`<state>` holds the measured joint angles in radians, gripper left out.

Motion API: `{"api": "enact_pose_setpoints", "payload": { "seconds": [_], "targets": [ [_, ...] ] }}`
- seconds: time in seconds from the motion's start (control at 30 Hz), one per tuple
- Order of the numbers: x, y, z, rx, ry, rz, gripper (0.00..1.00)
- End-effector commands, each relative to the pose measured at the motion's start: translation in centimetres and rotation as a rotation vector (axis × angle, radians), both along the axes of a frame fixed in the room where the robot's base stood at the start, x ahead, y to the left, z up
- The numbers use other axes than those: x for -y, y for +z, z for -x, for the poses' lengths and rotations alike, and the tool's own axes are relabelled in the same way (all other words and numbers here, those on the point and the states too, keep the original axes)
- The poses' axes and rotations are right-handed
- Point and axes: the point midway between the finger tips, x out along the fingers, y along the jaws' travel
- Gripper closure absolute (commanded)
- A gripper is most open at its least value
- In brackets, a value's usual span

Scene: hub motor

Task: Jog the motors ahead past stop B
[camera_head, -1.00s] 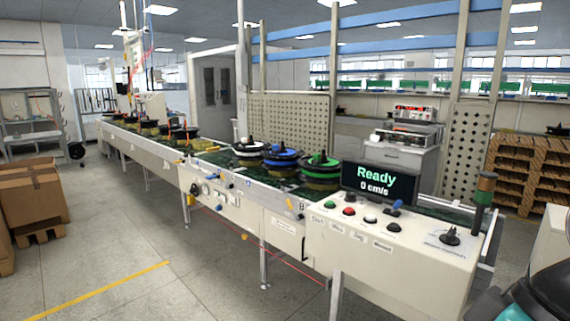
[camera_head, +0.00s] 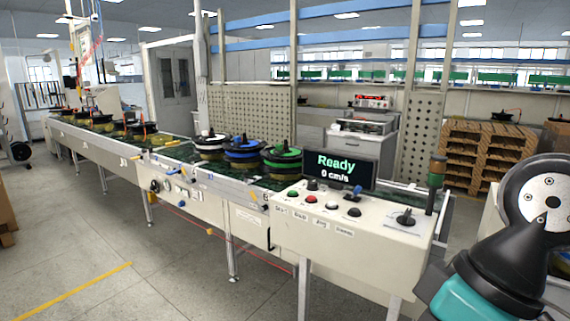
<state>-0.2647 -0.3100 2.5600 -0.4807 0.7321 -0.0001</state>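Three hub motors stand in a row on the green conveyor belt (camera_head: 182,157): a white-banded motor (camera_head: 210,146), a blue-banded motor (camera_head: 243,152) and a green-banded motor (camera_head: 282,160) nearest the panel. A small "B" mark (camera_head: 265,196) shows on the rail near the green-banded motor; whether a stop touches it is unclear. The control panel (camera_head: 330,245) has a green button (camera_head: 293,193), a red button (camera_head: 310,201), black buttons and a rotary knob (camera_head: 405,217). The display (camera_head: 337,166) reads "Ready, 0 cm/s".
More motors (camera_head: 130,128) stand farther up the line. A signal tower (camera_head: 436,178) rises at the panel's right end. Wooden pallets (camera_head: 483,155) stand behind. The floor in front is open.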

Motion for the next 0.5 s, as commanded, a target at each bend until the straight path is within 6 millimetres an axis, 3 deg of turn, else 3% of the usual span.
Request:
{"api": "enact_pose_setpoints", "payload": {
  "seconds": [0.03,0.1,0.5],
  "targets": [
    [0.0,0.0,0.0,0.0,0.0,0.0,0.9],
    [0.0,0.0,0.0,0.0,0.0,0.0,1.0],
    [0.0,0.0,0.0,0.0,0.0,0.0,1.0]
  ]
}}
